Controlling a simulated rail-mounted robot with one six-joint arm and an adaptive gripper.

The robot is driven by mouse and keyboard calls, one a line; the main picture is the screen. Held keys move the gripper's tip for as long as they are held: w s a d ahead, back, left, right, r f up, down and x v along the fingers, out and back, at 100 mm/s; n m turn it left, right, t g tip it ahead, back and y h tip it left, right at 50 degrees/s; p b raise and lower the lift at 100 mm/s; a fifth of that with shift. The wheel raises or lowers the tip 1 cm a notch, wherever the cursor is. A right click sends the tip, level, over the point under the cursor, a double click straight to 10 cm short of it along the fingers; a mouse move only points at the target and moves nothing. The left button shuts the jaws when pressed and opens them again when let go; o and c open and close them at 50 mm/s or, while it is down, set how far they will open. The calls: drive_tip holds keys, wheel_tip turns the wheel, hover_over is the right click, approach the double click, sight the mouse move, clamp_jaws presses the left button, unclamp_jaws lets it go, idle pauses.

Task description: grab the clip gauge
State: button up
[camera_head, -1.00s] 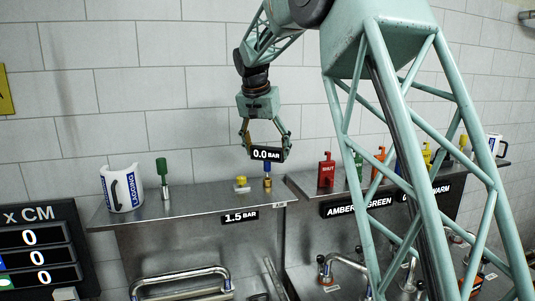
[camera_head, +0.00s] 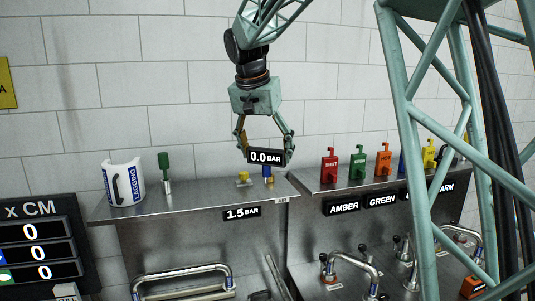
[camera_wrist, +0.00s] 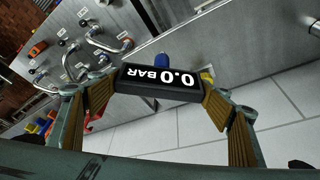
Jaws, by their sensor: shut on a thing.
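The clip gauge (camera_head: 266,156) is a small black box with a white "0.0 BAR" readout. My gripper (camera_head: 264,150) is shut on it, with one finger at each end, and holds it near the back shelf. In the head view its lower edge overlaps the top of a blue and brass piece (camera_head: 268,174) on the shelf; I cannot tell whether they touch. The wrist view shows the gauge (camera_wrist: 160,80) between my two wood-coloured finger pads, its readout upside down. A blue rounded top (camera_wrist: 161,60) shows just beyond it.
The steel shelf (camera_head: 200,201) also carries a yellow knob (camera_head: 243,178), a green-handled tool (camera_head: 165,172) and a white "LAGGING" sleeve (camera_head: 124,184). Coloured tags, including a red one (camera_head: 329,166), stand to the right. A "1.5 BAR" label (camera_head: 241,212) is on the shelf front. Pipes lie below.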

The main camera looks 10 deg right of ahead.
drive_tip(key=shift+s+a+r, duration=0.1)
drive_tip(key=shift+s+a, duration=0.05)
drive_tip(key=shift+s, duration=0.4)
drive_tip(key=shift+s+a+r, duration=0.1)
drive_tip(key=shift+s+a, duration=0.05)
drive_tip(key=shift+s, duration=0.4)
